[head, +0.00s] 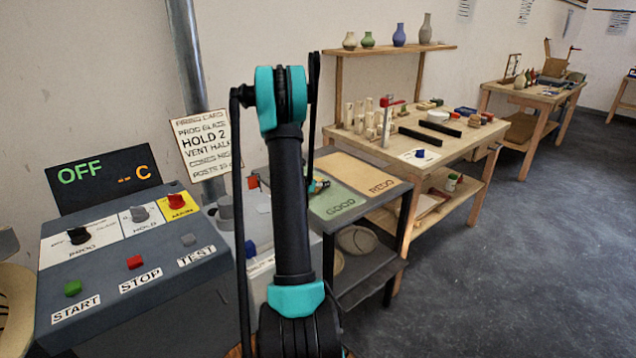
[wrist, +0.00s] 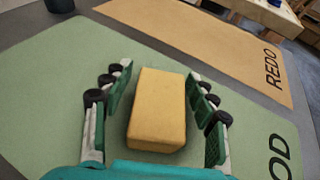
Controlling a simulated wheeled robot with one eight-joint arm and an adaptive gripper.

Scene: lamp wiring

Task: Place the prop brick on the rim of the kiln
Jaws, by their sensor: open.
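The prop brick is a yellow block (wrist: 158,105) in the wrist view. It lies on the green GOOD mat (wrist: 55,85). My gripper (wrist: 160,95) is open, with one finger on each side of the brick and a small gap visible beside it. In the head view my arm hides the brick and most of the gripper; only a small part of the gripper (head: 318,184) shows over the green mat. I cannot make out the kiln rim for certain; a pale rounded edge shows at the far left of the head view.
An orange REDO mat (head: 358,173) lies beside the green one. A control box (head: 130,262) with an OFF display (head: 104,180) stands at the left. A sign card (head: 204,145) stands behind it. A wooden workbench (head: 450,150) holds several items. The floor (head: 520,260) at right is clear.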

